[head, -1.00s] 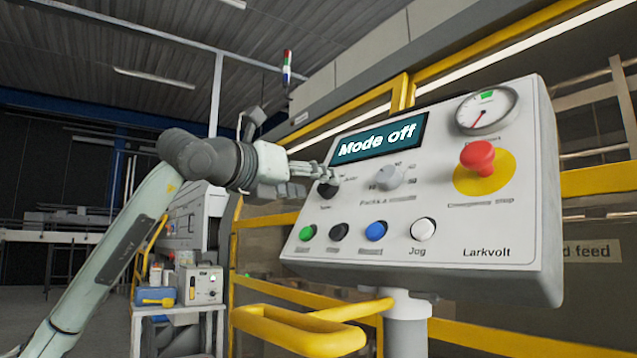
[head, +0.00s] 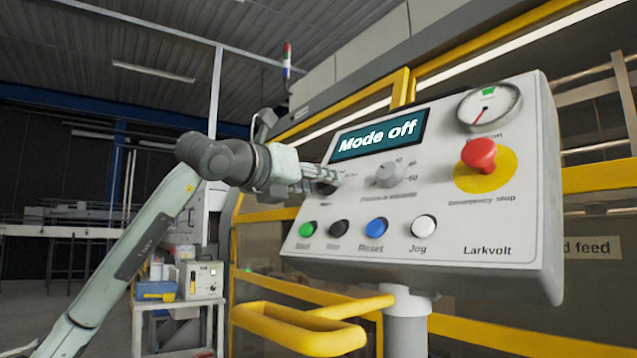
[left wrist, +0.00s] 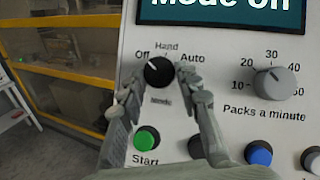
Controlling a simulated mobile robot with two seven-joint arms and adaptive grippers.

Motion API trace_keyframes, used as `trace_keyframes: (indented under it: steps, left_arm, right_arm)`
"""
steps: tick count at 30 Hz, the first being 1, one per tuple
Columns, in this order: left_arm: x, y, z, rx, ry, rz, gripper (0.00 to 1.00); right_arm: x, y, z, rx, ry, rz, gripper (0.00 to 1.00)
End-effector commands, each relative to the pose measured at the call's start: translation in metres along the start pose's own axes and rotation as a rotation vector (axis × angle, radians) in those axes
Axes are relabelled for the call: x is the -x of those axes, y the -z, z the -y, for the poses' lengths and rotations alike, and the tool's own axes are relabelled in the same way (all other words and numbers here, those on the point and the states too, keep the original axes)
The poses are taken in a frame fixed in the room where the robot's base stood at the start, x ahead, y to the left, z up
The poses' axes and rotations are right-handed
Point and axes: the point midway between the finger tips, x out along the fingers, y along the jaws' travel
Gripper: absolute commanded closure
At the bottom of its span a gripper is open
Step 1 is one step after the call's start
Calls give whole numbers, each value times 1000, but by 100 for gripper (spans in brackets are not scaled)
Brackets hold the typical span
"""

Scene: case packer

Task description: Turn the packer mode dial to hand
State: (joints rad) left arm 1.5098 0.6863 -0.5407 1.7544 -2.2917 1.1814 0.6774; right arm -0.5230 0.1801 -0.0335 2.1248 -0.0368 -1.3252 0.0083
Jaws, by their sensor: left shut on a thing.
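The black mode dial (left wrist: 158,71) sits on the grey control panel (left wrist: 222,85), with Off, Hand and Auto printed around it. Its white mark points up and left, toward Off. My left gripper (left wrist: 160,84) is shut on the dial, one finger on each side. In the head view my left gripper (head: 326,181) reaches the panel from the left and covers most of the dial. The screen (head: 378,138) above reads "Mode off". My right gripper is in neither view.
A packs-a-minute knob (head: 390,174) stands right of the dial. Green (head: 307,229), black, blue and white buttons sit below. A red emergency stop (head: 479,155) is on the right. A yellow rail (head: 300,325) juts out under the panel.

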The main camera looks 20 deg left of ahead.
Motion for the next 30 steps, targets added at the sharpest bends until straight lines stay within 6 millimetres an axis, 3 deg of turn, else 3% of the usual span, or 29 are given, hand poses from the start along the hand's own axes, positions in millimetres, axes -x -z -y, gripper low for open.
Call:
trace_keyframes:
  steps: [8,16,30]
  left_arm:
    - [0,0,-2,-46,28,2,96]
    - [0,-1,-5,-199,122,11,96]
    - [-2,-6,-10,-539,335,30,96]
  right_arm:
    - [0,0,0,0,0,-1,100]
    - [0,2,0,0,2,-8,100]
    - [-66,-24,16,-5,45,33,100]
